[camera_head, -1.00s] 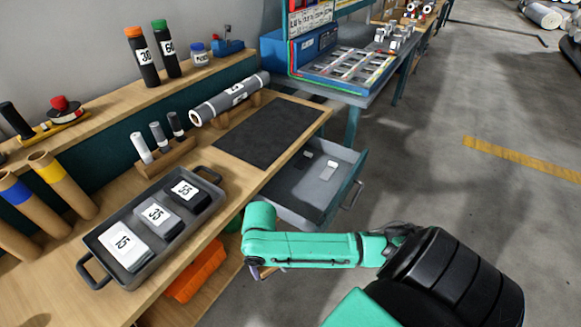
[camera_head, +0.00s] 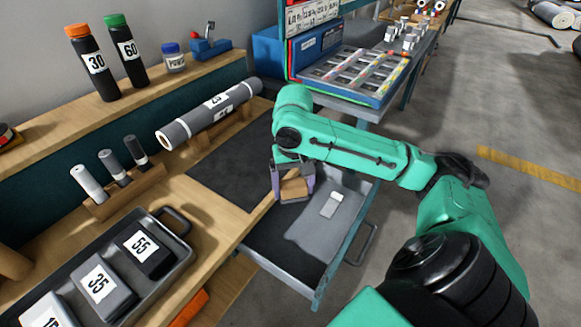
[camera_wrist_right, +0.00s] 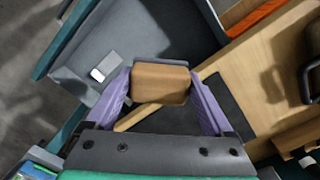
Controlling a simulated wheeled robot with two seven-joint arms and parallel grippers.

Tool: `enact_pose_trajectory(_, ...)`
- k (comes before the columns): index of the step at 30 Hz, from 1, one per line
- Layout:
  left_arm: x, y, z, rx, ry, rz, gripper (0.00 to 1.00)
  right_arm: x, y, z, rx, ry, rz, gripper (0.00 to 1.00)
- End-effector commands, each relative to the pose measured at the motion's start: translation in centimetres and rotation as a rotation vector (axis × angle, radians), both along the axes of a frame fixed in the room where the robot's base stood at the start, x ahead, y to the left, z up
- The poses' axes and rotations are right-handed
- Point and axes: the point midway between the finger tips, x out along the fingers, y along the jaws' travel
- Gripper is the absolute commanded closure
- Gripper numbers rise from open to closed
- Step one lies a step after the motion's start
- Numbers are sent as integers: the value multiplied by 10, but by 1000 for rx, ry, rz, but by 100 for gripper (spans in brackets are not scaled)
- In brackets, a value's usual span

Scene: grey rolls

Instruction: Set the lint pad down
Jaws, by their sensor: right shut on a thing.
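The lint pad, a tan block with a dark edge (camera_head: 293,188), is between the purple fingers of my right gripper (camera_head: 292,182). In the right wrist view the pad (camera_wrist_right: 160,82) fills the gap between the fingers (camera_wrist_right: 160,88), which are shut on it. The gripper hangs over the bench's front edge, between the dark mat (camera_head: 225,168) and the open grey drawer (camera_head: 300,235). The pad appears raised, clear of both, though its underside is hidden. My left gripper is not in view.
A small white piece (camera_head: 332,204) lies in the drawer. A grey roll (camera_head: 212,112) rests on a wooden stand behind the mat. A tray (camera_head: 185,250) with numbered blocks is at the front left. Most of the mat is bare.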

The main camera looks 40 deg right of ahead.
Motion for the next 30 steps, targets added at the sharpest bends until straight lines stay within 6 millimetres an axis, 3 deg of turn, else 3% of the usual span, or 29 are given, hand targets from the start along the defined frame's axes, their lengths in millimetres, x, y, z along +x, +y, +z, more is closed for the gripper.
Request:
enact_pose_trajectory(2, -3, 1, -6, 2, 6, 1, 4, -2, 0, -21, 0, 8, 1, 66)
enact_pose_trajectory(9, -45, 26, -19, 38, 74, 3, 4, -3, 1, -102, 1, 8, 2, 66)
enact_pose_trajectory(13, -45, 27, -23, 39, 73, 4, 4, -3, 1, -138, 0, 4, 1, 66)
enact_pose_trajectory(19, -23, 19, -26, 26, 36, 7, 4, -3, 2, -167, -1, 3, 3, 66)
enact_pose_trajectory(23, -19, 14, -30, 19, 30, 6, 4, -3, 2, -192, 0, 4, 2, 66)
enact_pose_trajectory(30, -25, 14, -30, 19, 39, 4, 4, -3, 2, -195, -2, 1, 3, 66)
